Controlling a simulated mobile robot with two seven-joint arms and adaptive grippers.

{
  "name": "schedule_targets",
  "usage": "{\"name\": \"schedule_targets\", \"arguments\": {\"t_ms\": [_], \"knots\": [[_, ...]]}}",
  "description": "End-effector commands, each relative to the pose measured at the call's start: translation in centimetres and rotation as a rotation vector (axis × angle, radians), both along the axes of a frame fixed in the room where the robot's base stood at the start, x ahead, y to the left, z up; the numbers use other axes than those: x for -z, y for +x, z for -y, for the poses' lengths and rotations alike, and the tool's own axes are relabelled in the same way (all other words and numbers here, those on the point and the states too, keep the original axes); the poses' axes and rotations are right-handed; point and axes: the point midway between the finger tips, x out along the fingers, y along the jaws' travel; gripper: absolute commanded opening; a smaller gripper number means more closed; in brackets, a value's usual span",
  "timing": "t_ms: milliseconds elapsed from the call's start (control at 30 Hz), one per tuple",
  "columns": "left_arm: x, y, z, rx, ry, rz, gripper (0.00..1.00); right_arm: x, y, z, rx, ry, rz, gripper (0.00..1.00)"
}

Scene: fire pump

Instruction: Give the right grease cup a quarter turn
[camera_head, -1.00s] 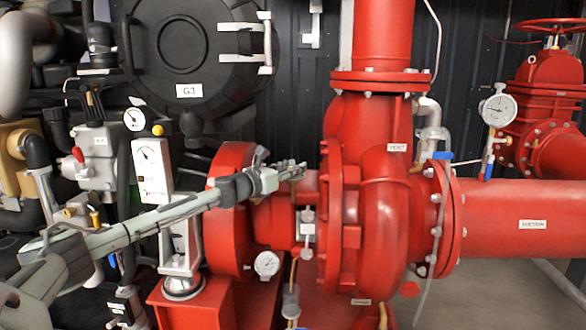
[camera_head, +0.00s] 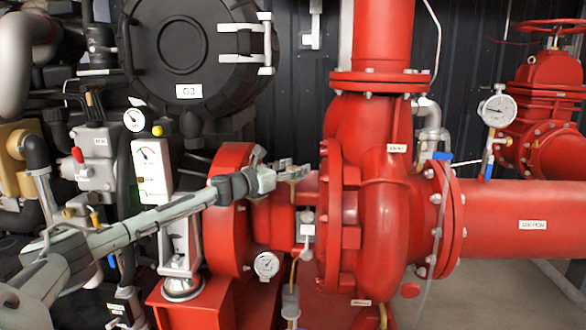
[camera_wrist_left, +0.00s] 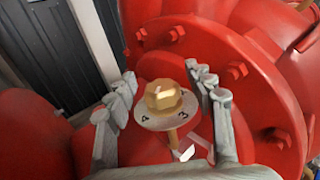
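A grease cup (camera_wrist_left: 164,98) with a faceted brass cap on a pale disc marked with numbers, including 3 and 4, stands on a thin brass stem in the left wrist view. My left gripper (camera_wrist_left: 166,88) is open, with one finger on each side of the cup. Gaps show between the cap and both fingers; whether a finger touches the disc's edge I cannot tell. In the head view my left gripper (camera_head: 290,172) is over the red bearing housing, left of the pump casing (camera_head: 383,220). The cup is hardly visible there. My right gripper is not in view.
A bolted red flange (camera_wrist_left: 230,75) lies close behind and right of the fingers. A dial gauge (camera_head: 267,265) sits below the gripper. A white panel with a meter (camera_head: 152,170) stands left, behind my left arm. A red suction pipe (camera_head: 520,222) runs right.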

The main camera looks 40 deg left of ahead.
Motion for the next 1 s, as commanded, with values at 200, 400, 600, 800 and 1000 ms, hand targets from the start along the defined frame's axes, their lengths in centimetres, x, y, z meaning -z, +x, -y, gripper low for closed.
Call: {"name": "schedule_targets", "arguments": {"t_ms": [200,400,600,800,1000], "knots": [[0.1,-0.2,0.0,0.000,0.000,-0.001,0.53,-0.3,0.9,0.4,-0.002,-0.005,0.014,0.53],[0.4,-1.9,-0.4,-0.001,0.000,-0.005,0.53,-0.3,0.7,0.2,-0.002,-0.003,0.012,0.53],[0.5,-4.5,-0.7,-0.001,-0.001,-0.006,0.53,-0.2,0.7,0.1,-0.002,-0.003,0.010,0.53],[0.4,-6.8,-0.9,0.001,0.000,-0.005,0.53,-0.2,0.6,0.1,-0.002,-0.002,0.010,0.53],[0.3,-8.8,-1.2,0.001,0.001,-0.006,0.53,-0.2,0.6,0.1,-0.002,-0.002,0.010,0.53]]}}
